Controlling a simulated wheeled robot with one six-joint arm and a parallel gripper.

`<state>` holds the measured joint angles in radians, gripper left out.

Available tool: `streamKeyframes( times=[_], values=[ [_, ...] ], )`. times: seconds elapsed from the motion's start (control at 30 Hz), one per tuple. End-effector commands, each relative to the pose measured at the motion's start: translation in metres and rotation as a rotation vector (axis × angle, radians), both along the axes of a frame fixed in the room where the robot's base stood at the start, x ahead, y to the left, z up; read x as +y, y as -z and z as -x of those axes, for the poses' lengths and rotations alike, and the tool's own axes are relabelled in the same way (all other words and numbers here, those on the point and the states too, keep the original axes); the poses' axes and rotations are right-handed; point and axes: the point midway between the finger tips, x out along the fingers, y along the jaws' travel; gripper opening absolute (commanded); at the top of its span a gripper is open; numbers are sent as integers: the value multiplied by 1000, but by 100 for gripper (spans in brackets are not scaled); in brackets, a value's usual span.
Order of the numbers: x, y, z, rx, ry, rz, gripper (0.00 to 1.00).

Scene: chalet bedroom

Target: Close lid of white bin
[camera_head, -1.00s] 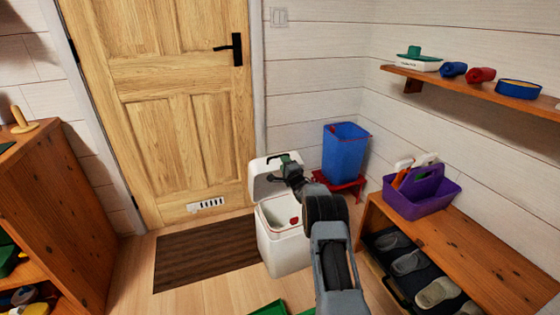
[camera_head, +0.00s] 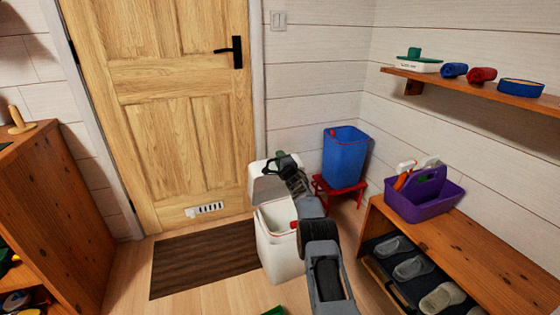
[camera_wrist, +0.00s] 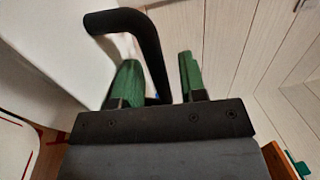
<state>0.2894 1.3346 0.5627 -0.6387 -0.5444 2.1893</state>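The white bin (camera_head: 283,258) stands on the floor beside the dark doormat, its top opening showing. Its lid (camera_head: 268,186) is raised at the back of the bin. My gripper (camera_head: 284,163) is at the lid's upper edge in the head view. In the wrist view my gripper (camera_wrist: 160,82) has its two green-padded fingers apart. A black bent bar (camera_wrist: 150,45), seemingly the lid's handle, runs down between them, close to the left finger, with a gap to the right one. Whether it touches the left finger is unclear. My arm hides part of the bin's right side.
A blue bin (camera_head: 345,155) on a red stool (camera_head: 340,190) stands just right of the white bin. A wooden shoe bench (camera_head: 470,235) with a purple caddy (camera_head: 424,198) is at right. The doormat (camera_head: 205,258) and floor at left are clear.

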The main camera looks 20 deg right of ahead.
Motion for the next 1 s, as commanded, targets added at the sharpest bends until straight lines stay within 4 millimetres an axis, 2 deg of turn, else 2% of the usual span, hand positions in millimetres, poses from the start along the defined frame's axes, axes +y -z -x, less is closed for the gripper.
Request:
streamKeyframes(
  times=[0.2, 0.6, 1.0],
  values=[
    [0, 0, 0, 0, 0, 0, 37],
    [0, 0, 0, 0, 0, 0, 0],
    [0, 0, 0, 1, 0, 0, 0]
  ],
)
